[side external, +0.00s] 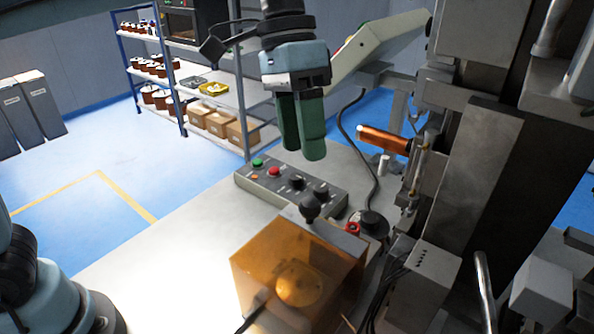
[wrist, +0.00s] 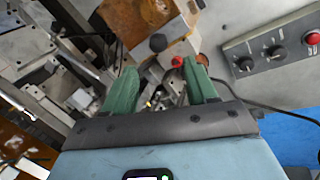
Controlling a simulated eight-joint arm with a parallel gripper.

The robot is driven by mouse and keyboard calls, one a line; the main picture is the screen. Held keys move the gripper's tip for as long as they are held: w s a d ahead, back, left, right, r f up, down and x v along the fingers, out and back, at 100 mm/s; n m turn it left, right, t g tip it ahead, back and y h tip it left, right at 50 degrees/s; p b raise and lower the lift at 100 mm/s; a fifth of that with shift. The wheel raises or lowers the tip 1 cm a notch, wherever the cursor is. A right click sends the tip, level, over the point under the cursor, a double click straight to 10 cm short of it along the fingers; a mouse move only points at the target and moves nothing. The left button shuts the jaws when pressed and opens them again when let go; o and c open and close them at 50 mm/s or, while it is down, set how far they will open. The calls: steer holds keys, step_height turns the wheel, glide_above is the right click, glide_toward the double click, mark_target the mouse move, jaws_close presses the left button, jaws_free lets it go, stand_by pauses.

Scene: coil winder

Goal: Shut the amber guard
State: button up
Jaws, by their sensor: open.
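The amber guard (side external: 262,262) is a see-through box at the front of the bench in the side view. A rounded part shows through it. A black knob (side external: 310,207) stands by its grey upper edge. I cannot tell whether the guard is open or shut. In the wrist view the guard (wrist: 128,18) is at the top, with its dark knob (wrist: 158,42) just beyond the fingers. My gripper (side external: 303,153) has green fingers pointing down, open and empty. It hangs above the bench, apart from the guard. The wrist view also shows both fingers (wrist: 161,88) spread.
A control box (side external: 290,188) with buttons and knobs lies beneath my gripper. A copper coil (side external: 384,139) and the tall winder frame (side external: 475,170) stand to the right. A red button (side external: 352,228) and cables sit beside the guard. Bare bench (side external: 165,255) lies left.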

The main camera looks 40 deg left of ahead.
steer(key=shift+v, duration=2)
steer(key=s+a+f+n+t+y, duration=0.1)
steer(key=a+f+t, duration=0.3)
steer(key=a+f, duration=0.4)
steer(key=s+a+f+n+t+y, duration=0.2)
steer(key=s+a+f+n+t, duration=0.2)
steer(key=a+f, duration=0.4)
steer(key=shift+s+a+t, duration=0.25)
steer(key=shift+a+t, duration=0.15)
steer(key=shift+a, duration=0.25)
steer(key=shift+f, duration=0.15)
